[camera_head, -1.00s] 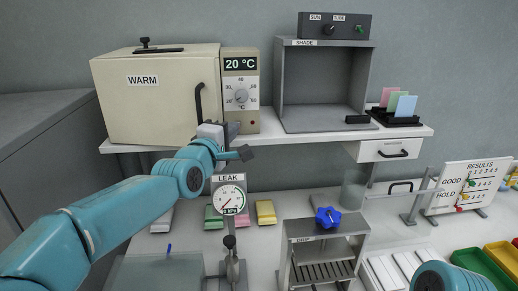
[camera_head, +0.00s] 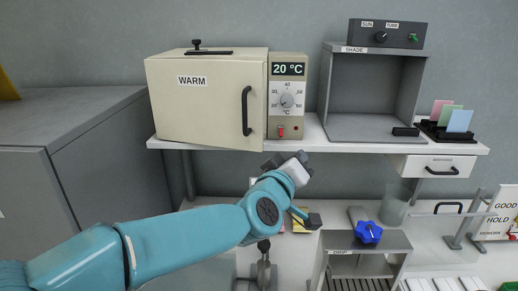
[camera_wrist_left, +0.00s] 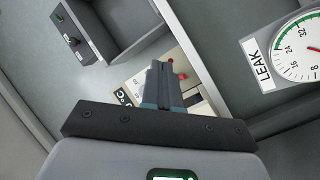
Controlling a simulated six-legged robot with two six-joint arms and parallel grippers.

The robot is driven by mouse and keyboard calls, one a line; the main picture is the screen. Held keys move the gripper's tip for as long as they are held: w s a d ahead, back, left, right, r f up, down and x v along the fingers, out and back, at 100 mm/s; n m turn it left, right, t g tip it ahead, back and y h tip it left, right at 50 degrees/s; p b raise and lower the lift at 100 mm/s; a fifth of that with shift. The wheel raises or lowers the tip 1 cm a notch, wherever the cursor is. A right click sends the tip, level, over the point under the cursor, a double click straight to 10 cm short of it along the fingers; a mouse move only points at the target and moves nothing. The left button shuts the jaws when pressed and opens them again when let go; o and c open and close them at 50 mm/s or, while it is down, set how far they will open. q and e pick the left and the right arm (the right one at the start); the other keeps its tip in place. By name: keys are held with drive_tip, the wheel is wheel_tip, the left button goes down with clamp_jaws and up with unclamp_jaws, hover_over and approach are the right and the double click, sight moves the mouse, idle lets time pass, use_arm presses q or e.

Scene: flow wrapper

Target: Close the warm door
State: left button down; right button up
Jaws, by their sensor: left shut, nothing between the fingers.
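The warm box is a cream cabinet whose door (camera_head: 205,100) has a WARM label and a black upright handle (camera_head: 247,110) at its right. The door's right edge appears to stand slightly forward of the control panel (camera_head: 288,97), so it looks a little ajar. My left gripper (camera_head: 287,160) is below and right of the handle, in front of the shelf edge, apart from the door. Its fingers, seen in the left wrist view (camera_wrist_left: 165,78), are together and empty. In that view the control panel (camera_wrist_left: 140,90) lies beyond them. My right gripper is not in view.
The shade box (camera_head: 375,90) stands right of the panel on the white shelf (camera_head: 350,147), with a drawer (camera_head: 440,167) beneath. The drip stand (camera_head: 360,243) with a blue knob is below. The leak gauge (camera_wrist_left: 300,50) shows in the left wrist view.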

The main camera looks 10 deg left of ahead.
use_arm(q)
drive_tip(key=s+a+f+m+y+b, duration=0.2)
drive_tip(key=s+a+m, duration=0.3)
drive_tip(key=a+m, duration=0.2)
drive_tip(key=t+y+b, duration=0.1)
drive_tip(key=b, duration=0.1)
approach(254, 143)
drive_tip(key=w, duration=0.2)
drive_tip(key=w+p, duration=0.1)
drive_tip(key=w, duration=0.1)
drive_tip(key=w+d+p, duration=0.1)
drive_tip(key=w, duration=0.2)
drive_tip(key=shift+f, duration=0.15)
drive_tip(key=shift+s, duration=0.1)
